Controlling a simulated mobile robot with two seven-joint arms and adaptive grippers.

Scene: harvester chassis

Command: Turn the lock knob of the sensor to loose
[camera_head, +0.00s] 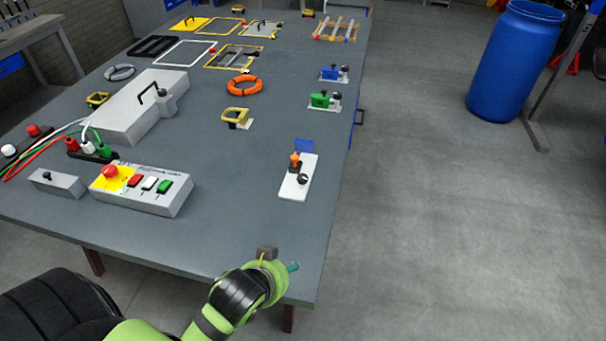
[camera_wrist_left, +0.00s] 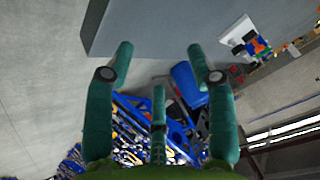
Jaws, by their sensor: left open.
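The sensor is likely the white plate (camera_head: 291,188) near the table's right edge, with an orange part (camera_head: 295,158) on it. A small black knob (camera_head: 303,179) sits on this plate; whether it is locked or loose I cannot tell. The plate also shows at the upper right of the left wrist view (camera_wrist_left: 232,31). My left gripper (camera_head: 293,266) is at the table's front right corner, nearer the front than the plate and apart from it. In the left wrist view its teal fingers (camera_wrist_left: 160,58) are spread, with nothing between them. My right gripper is not in view.
A grey control box (camera_head: 140,193) with coloured buttons stands left of the plate. Behind are a yellow handle (camera_head: 236,115), an orange ring (camera_head: 244,85) and a green-handled fixture (camera_head: 322,101). The table (camera_head: 240,225) is bare in front of the plate. A blue barrel (camera_head: 514,60) stands on the floor.

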